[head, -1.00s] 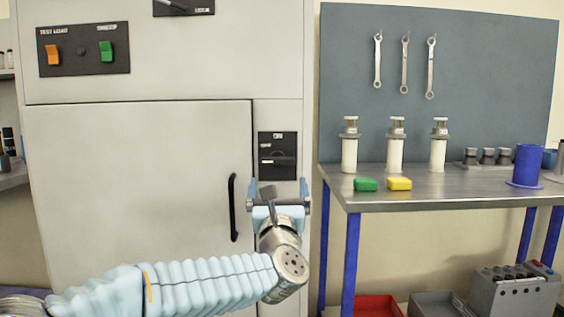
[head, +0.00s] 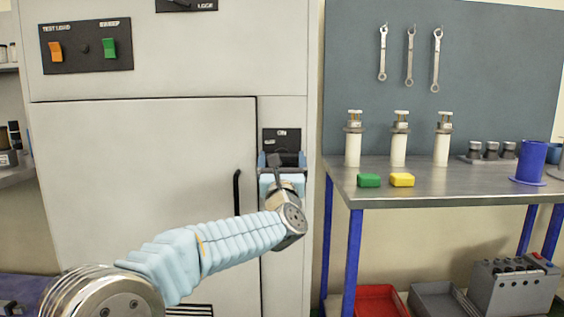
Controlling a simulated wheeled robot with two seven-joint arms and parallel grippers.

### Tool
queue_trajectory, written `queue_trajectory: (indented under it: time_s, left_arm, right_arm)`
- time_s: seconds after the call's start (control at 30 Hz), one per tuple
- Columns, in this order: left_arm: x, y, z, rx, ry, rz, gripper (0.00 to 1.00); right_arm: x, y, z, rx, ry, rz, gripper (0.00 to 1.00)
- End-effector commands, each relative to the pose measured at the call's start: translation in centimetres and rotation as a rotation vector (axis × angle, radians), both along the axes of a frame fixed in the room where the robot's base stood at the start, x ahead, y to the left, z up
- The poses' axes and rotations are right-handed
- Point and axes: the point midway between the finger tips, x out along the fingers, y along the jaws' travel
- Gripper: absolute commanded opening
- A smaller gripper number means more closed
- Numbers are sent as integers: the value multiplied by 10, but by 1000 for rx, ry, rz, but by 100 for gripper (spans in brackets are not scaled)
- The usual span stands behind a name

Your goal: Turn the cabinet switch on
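The cabinet switch (head: 282,137) is a small black panel marked ON at its top, on the narrow strip right of the cabinet door. My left gripper (head: 282,160) is in front of the panel's lower part, with its two fingers apart, one at each side. The gripper and wrist hide the switch lever, so I cannot tell its position or whether a finger touches it. My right gripper is out of view.
The cabinet door (head: 150,190) is shut, with a black handle (head: 237,192) just left of my gripper. A control panel (head: 87,46) is at upper left. A metal workbench (head: 450,188) with bottles and blocks stands to the right.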

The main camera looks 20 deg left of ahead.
Motion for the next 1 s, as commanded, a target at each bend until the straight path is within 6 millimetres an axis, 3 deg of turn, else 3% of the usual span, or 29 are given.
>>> queue_trajectory:
  time_s: [0.13, 0.57, 1.0]
  left_arm:
    - [0, 0, 0, 0, 0, 0, 59]
    - [-1, 1, -4, 105, 29, -1, 59]
    - [-1, 3, -1, 478, 136, 0, 59]
  right_arm:
    - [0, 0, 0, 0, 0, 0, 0]
    - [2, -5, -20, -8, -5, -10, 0]
    - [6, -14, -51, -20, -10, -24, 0]
